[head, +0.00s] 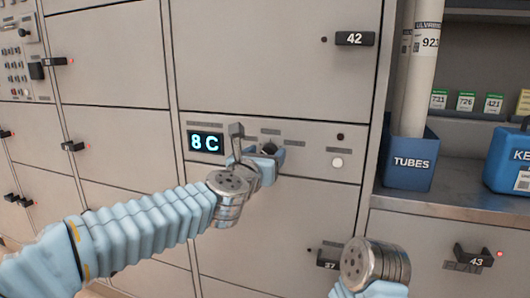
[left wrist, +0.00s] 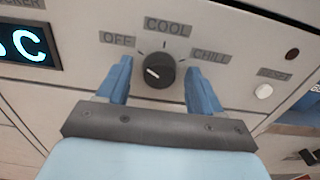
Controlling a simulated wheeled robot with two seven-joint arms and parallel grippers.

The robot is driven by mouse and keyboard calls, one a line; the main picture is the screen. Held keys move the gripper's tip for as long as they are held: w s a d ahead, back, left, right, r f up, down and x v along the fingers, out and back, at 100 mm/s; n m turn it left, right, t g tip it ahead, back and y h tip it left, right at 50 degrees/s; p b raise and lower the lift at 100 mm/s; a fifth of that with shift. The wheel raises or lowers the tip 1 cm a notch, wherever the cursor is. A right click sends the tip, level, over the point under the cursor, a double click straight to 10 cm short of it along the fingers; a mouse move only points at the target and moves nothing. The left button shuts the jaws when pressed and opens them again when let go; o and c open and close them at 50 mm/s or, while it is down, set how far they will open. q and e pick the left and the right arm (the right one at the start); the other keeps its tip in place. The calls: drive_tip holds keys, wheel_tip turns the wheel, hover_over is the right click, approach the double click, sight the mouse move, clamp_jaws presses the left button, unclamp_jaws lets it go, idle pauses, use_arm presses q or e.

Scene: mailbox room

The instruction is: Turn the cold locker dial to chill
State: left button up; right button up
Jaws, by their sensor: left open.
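The dark dial (left wrist: 153,72) sits on the locker panel in the left wrist view. The label OFF (left wrist: 117,39) is at its upper left, COOL (left wrist: 167,26) above it and CHILL (left wrist: 211,56) at its upper right. A white mark shows on the dial's left part. My left gripper (left wrist: 158,68) is open, one blue finger on each side of the dial, with gaps visible. In the head view my left gripper (head: 254,150) is at the panel and mostly hides the dial. The display (head: 206,142) reads 8 C. My right gripper is out of view.
A round pale button (head: 337,162) is right of the dial, below a dark round spot. Handles 42 (head: 355,39) and 43 (head: 474,258) stick out from doors. A blue TUBES bin (head: 408,160) stands on the shelf at right. My right wrist (head: 375,263) is low in front.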

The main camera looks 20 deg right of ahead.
use_arm(q)
drive_tip(key=c, duration=1)
drive_tip(key=shift+c, duration=0.2)
